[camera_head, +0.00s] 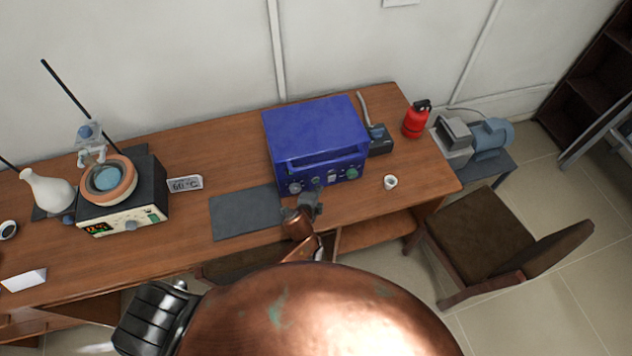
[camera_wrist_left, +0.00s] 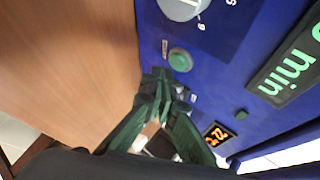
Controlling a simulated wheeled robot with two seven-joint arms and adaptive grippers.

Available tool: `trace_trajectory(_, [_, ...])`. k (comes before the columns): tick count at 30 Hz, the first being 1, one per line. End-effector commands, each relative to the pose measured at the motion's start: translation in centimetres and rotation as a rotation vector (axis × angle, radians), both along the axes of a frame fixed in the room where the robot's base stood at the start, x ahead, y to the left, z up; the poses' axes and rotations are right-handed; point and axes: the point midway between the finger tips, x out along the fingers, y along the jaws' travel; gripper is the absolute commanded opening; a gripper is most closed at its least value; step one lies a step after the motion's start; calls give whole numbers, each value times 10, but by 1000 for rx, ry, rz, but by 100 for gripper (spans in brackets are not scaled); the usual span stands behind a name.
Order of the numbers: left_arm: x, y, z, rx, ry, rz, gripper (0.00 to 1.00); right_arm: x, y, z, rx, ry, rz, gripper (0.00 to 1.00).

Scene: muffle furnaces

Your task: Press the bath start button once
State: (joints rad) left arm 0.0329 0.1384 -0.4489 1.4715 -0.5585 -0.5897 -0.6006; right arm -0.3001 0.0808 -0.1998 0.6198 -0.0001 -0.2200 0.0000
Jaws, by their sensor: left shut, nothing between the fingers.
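A blue box-shaped device (camera_head: 315,130) stands on the wooden table, with knobs and buttons along its front panel. In the left wrist view, a round green button (camera_wrist_left: 180,60) sits on the blue panel (camera_wrist_left: 215,75), below a white knob (camera_wrist_left: 181,8). My left gripper (camera_head: 309,198) is in front of the panel's lower edge. In the left wrist view, its dark green fingers (camera_wrist_left: 163,82) are shut and empty, with their tips just below the green button. I cannot tell whether they touch it. My right gripper is not in view.
A small white cup (camera_head: 390,182) and red bottle (camera_head: 416,119) stand right.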

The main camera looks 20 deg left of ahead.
Motion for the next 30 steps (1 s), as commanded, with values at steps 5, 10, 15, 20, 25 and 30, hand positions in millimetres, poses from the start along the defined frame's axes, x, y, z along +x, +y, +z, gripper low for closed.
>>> trace_trajectory(5, [0,0,0,0,0,0,0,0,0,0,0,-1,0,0])
trace_trajectory(10, [0,0,0,0,0,0,0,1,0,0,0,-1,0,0])
trace_trajectory(15, [0,0,0,0,0,0,0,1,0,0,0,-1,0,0])
trace_trajectory(20, [0,0,0,0,0,0,0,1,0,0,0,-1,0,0])
trace_trajectory(25, [5,3,1,0,0,0,0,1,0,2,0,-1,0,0])
trace_trajectory(30, [7,5,0,-1,1,0,0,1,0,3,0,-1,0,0])
